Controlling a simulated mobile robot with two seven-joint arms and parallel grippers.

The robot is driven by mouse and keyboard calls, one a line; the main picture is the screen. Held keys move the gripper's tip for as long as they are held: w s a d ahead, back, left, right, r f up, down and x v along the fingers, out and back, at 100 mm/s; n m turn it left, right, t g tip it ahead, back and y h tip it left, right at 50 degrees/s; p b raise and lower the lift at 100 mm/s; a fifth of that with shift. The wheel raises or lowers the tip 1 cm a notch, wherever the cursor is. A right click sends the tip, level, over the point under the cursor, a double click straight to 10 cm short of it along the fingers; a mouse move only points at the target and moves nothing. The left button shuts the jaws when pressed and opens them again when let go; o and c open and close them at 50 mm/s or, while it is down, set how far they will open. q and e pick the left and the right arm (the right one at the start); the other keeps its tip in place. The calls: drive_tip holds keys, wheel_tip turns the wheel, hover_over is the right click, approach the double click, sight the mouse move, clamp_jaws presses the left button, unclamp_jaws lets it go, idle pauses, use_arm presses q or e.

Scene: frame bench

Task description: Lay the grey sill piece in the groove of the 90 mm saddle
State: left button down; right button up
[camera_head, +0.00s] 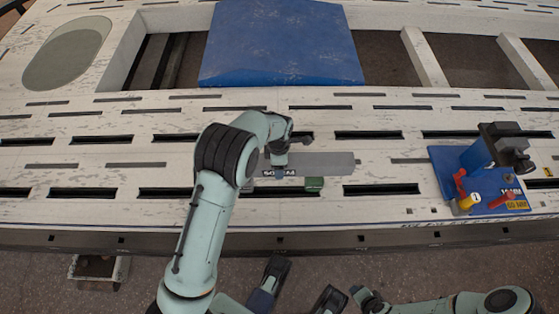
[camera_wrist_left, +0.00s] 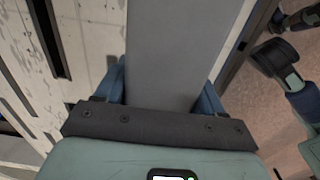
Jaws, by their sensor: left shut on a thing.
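The grey sill piece (camera_head: 325,163) is a long flat bar lying lengthwise left to right, over the front part of the bench. My left gripper (camera_head: 280,158) is shut on it near its left end. In the left wrist view the sill piece (camera_wrist_left: 170,50) passes between the blue fingers. A dark label (camera_head: 279,172) with white lettering, hard to read, shows at its front edge. The 90 mm saddle cannot be told apart for sure here; whether the piece touches a groove is hidden. My right arm (camera_head: 490,302) is low at the bottom right; its finger gap is unclear.
The pale slotted bench (camera_head: 80,155) spans the view. A blue fixture (camera_head: 450,165) with red and yellow handles stands at right. A blue panel (camera_head: 280,45) lies at the back.

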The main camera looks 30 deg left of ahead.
use_arm(q)
drive_tip(key=shift+w+f, duration=0.1)
drive_tip(key=shift+f, duration=0.75)
drive_tip(key=shift+f+b, duration=0.45)
drive_tip(key=shift+f, duration=0.05)
use_arm(e)
drive_tip(key=shift+w+d+f, duration=0.35)
drive_tip(key=shift+d+f, duration=0.05)
drive_tip(key=shift+f, duration=0.25)
